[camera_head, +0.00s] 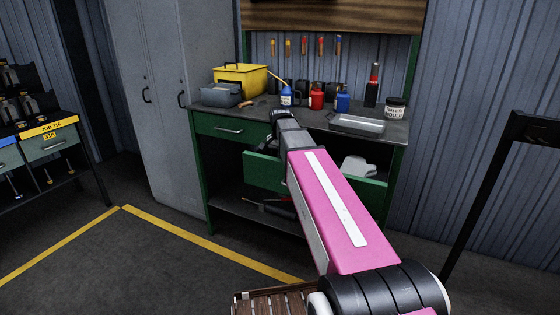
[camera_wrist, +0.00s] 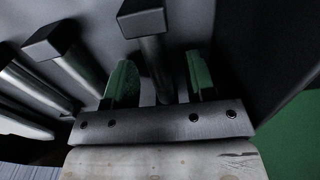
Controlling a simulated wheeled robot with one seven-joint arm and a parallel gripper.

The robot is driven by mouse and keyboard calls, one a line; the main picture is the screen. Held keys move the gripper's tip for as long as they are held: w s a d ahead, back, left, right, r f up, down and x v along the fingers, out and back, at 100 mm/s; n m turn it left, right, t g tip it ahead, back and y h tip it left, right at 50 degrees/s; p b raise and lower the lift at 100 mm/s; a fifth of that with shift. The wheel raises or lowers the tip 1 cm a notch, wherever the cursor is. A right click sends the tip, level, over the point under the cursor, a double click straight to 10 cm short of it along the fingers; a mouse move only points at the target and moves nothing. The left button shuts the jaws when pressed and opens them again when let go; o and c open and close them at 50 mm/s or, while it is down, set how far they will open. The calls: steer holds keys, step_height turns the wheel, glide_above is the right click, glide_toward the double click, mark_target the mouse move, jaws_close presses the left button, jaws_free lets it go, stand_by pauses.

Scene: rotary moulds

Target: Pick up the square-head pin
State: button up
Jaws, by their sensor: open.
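In the wrist view a metal square-head pin (camera_wrist: 157,68) has a dark square head at the top and a round shaft running down between my fingers. My gripper (camera_wrist: 161,82) is open, with one green fingertip on each side of that shaft. Gaps show on both sides, and the shaft's lower end is hidden behind the gripper's metal bar. A second square-headed pin (camera_wrist: 72,62) lies to the left, outside the fingers. More shafts lie at the far left. In the head view my arm reaches to the workbench's open drawer (camera_head: 262,172); the pins cannot be made out there.
The workbench top (camera_head: 240,116) holds a yellow toolbox (camera_head: 241,80), a grey bin (camera_head: 221,95), several bottles and a metal tray (camera_head: 357,124). A pale object (camera_head: 358,167) sits in the drawer's right part. A job rack (camera_head: 48,130) stands left; the floor between is clear.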

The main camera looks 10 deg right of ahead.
steer(key=shift+c, duration=0.4)
jaws_close()
steer(key=shift+r, duration=0.15)
